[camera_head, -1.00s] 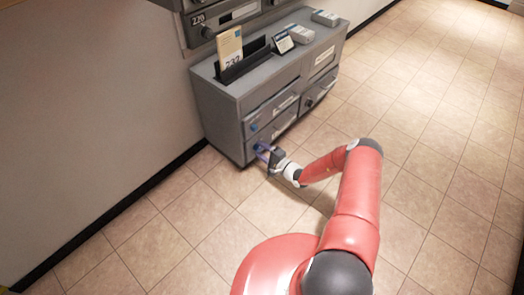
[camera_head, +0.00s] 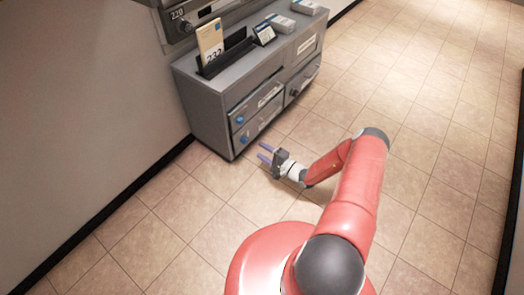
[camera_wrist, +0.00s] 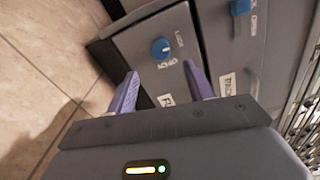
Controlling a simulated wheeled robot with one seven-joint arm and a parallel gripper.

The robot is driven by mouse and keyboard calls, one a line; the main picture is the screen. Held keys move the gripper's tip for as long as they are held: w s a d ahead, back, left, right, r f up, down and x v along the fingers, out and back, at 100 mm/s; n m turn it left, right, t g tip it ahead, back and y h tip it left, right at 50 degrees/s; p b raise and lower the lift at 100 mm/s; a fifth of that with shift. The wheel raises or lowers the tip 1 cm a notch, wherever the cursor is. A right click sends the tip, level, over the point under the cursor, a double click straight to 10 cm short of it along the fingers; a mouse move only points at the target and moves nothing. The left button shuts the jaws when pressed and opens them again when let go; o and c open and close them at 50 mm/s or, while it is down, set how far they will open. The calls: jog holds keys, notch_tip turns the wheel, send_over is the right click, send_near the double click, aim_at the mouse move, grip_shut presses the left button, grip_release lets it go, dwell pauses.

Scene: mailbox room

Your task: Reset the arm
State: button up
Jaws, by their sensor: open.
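My gripper (camera_head: 264,153) is open and empty, with its two purple fingers apart. It is in front of the grey cabinet (camera_head: 204,118), low above the floor and clear of the drawer fronts. In the wrist view my gripper (camera_wrist: 160,85) faces a drawer front with a blue knob (camera_wrist: 160,48). A second blue knob (camera_wrist: 240,7) shows at the top of that view. My red arm reaches forward from the lower middle of the head view.
On the cabinet top stand an envelope marked 232 (camera_head: 210,42) in a dark holder, a small display (camera_head: 264,34) and grey boxes. Wall mailboxes (camera_head: 195,15) are at the upper left. The tiled floor (camera_head: 440,130) to the right is free.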

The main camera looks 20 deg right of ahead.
jog(key=shift+r, duration=0.1)
jog(key=s+a+r+n+g, duration=0.3)
jog(key=r+n+g, duration=0.15)
jog(key=r, duration=0.55)
jog(key=s+a+r+n+g+p, duration=0.1)
jog(key=s+a+r+n+g, duration=0.3)
jog(key=r, duration=0.6)
jog(key=s+a+r+n+g, duration=0.1)
jog(key=a+r+n+g, duration=0.3)
jog(key=r, duration=0.6)
jog(key=s+d+r+t+h, duration=0.1)
jog(key=s+d+r+h, duration=0.2)
jog(key=s+r, duration=0.7)
jog(key=s+d+r+t+h+p, duration=0.1)
jog(key=s+d+r+t+h, duration=0.1)
jog(key=s+r+h, duration=0.5)
jog(key=s+d+r, duration=0.1)
jog(key=s+r, duration=0.3)
jog(key=s, duration=0.2)
jog(key=shift+s+r+h+p, duration=0.25)
jog(key=shift+s+h+p, duration=0.05)
jog(key=shift+s, duration=0.1)
jog(key=shift+d+t, duration=0.1)
jog(key=shift+t, duration=0.15)
